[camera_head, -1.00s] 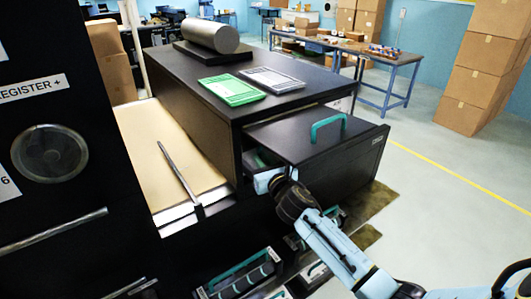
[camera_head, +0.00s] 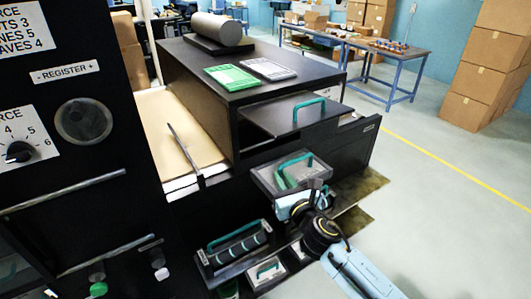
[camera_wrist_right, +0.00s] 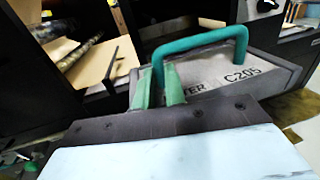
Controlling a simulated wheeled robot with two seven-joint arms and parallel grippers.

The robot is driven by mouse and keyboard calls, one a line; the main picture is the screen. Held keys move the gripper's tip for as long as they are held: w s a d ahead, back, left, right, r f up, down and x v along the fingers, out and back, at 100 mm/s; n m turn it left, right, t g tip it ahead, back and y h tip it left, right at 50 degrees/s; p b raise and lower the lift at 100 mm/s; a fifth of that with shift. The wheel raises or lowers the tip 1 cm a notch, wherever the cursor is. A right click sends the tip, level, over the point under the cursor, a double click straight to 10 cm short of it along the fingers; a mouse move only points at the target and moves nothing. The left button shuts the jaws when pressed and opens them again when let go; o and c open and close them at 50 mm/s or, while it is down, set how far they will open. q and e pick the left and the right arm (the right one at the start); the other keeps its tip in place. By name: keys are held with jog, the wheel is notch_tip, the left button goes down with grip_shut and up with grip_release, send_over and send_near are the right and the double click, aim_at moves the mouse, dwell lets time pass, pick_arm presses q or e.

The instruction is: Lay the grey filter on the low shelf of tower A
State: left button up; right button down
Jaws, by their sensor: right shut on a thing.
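The grey filter (camera_wrist_right: 225,82) is a flat grey box with a teal handle and "C205" lettering, seen close in the right wrist view. In the head view the filter (camera_head: 265,178) is in front of the black cabinet, below its top opening. My right gripper (camera_head: 300,192) is shut on the filter's teal handle; its green fingers (camera_wrist_right: 163,82) partly cover the handle in the wrist view. The gripper hides part of the filter in the head view. No tower A label is readable, so I cannot tell which shelf is the low one. My left gripper is not in view.
A dark panel with a teal handle (camera_head: 308,108) sticks out of the cabinet (camera_head: 208,100). Below left, a rack with rollers (camera_head: 235,246) and a small box with a teal handle (camera_head: 267,271) stand low. A black control panel (camera_head: 60,150) is at left. Open floor lies right.

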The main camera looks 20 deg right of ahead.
jog(key=shift+s, duration=0.1)
jog(key=s+a+f+b, duration=0.4)
jog(key=s+f+b, duration=0.3)
jog(key=s+b, duration=0.4)
jog(key=b, duration=0.3)
jog(key=shift+s+f, duration=0.35)
jog(key=shift+f, duration=0.05)
jog(key=shift+a, duration=0.2)
